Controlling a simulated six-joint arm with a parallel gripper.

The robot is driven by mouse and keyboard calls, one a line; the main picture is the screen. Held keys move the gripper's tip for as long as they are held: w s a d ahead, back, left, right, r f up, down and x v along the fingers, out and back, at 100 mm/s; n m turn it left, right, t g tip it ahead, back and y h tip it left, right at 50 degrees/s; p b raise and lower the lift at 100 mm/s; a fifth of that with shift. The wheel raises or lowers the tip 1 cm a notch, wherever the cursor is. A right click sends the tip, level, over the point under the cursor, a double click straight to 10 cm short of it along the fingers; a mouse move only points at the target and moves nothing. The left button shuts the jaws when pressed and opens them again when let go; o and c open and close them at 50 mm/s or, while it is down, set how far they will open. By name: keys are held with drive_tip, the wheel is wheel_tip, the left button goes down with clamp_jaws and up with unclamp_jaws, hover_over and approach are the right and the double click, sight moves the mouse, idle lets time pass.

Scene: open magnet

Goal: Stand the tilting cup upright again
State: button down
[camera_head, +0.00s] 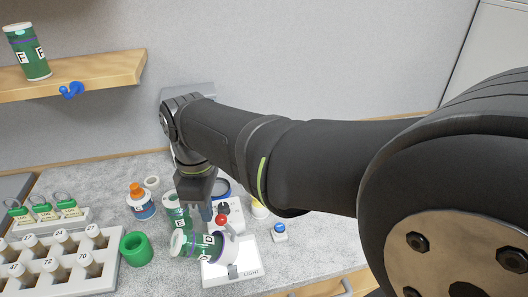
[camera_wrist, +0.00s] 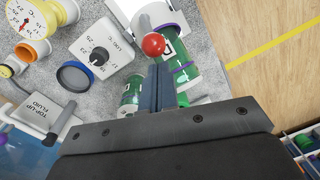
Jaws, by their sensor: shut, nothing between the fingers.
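A green cup with a letter D label (camera_head: 192,245) lies strongly tilted at the left side of the white LIGHT box, with one pale end facing left. Its other end meets a white round part with a purple edge (camera_head: 226,251); I cannot tell whether it rests in it. In the wrist view the cup (camera_wrist: 180,66) shows just right of my fingers, partly behind a red ball knob (camera_wrist: 153,44). My gripper (camera_head: 206,213) points down above and behind the cup. Its fingers (camera_wrist: 160,85) are shut and empty. Whether they touch the cup is unclear.
Another green cup (camera_head: 175,211) stands behind, partly hidden by my gripper. An orange-capped bottle (camera_head: 140,203), a green ring (camera_head: 136,249) and a numbered rack (camera_head: 60,262) stand left. A blue-topped button (camera_head: 279,232) stands right. A shelf above holds a green cup (camera_head: 28,55).

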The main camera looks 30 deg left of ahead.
drive_tip(key=shift+d, duration=0.1)
idle(0.3)
drive_tip(key=shift+w+d+g, duration=0.2)
drive_tip(key=shift+w+g, duration=0.05)
drive_tip(key=shift+g, duration=0.05)
drive_tip(key=shift+w+d+r+y, duration=0.1)
drive_tip(key=shift+w+d+y, duration=0.1)
drive_tip(key=shift+y, duration=0.1)
drive_tip(key=w+d+f+g+y, duration=0.3)
drive_tip(key=w+d+g+y, duration=0.2)
drive_tip(key=w+d, duration=0.3)
drive_tip(key=shift+g, duration=0.3)
idle(0.8)
drive_tip(key=shift+w+d+f, duration=0.2)
drive_tip(key=shift+f, duration=0.15)
idle(0.3)
drive_tip(key=shift+r, duration=0.1)
